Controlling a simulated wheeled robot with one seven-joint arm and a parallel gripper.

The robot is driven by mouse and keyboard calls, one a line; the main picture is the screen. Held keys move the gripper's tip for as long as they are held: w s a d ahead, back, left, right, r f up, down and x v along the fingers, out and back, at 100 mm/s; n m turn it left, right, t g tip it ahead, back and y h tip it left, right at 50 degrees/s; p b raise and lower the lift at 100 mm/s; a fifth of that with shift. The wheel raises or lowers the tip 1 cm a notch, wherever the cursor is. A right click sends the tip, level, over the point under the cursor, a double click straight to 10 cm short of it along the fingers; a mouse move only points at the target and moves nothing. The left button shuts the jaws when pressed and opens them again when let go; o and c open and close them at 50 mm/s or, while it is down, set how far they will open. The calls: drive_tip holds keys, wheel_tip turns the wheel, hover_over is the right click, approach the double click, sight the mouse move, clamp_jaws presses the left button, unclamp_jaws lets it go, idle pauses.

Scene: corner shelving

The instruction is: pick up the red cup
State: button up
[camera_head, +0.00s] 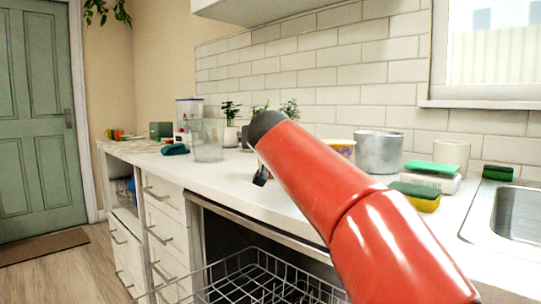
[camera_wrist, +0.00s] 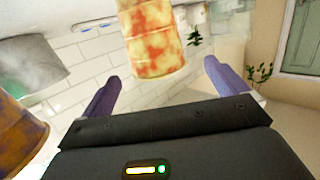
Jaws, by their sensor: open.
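A red and yellow mottled cup (camera_wrist: 152,38) shows at the top of the wrist view, its upper part cut off by the frame edge. It stands beyond my open gripper (camera_wrist: 163,71), between the lines of the two purple fingers. Nothing is between the fingers, and the cup looks apart from them. In the head view my red arm reaches over the counter and hides this cup. Only a small dark part of my gripper (camera_head: 261,178) shows there, below the arm's end.
A metal pot (camera_head: 378,152) and an orange-purple container (camera_head: 342,148) stand right of my arm. Sponges (camera_head: 414,196), a pale cup (camera_head: 452,154) and a sink (camera_head: 515,215) lie farther right. A clear container (camera_head: 207,140) stands left. An open dishwasher rack (camera_head: 250,280) is below the counter.

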drive_tip(key=w, duration=0.2)
drive_tip(key=w+p, duration=0.1)
drive_tip(key=w, duration=0.1)
drive_tip(key=w+f+p, duration=0.1)
drive_tip(key=w, duration=0.1)
drive_tip(key=shift+w+d, duration=0.15)
drive_tip(key=shift+d, duration=0.05)
drive_tip(key=c, duration=1)
drive_tip(key=shift+c, duration=0.2)
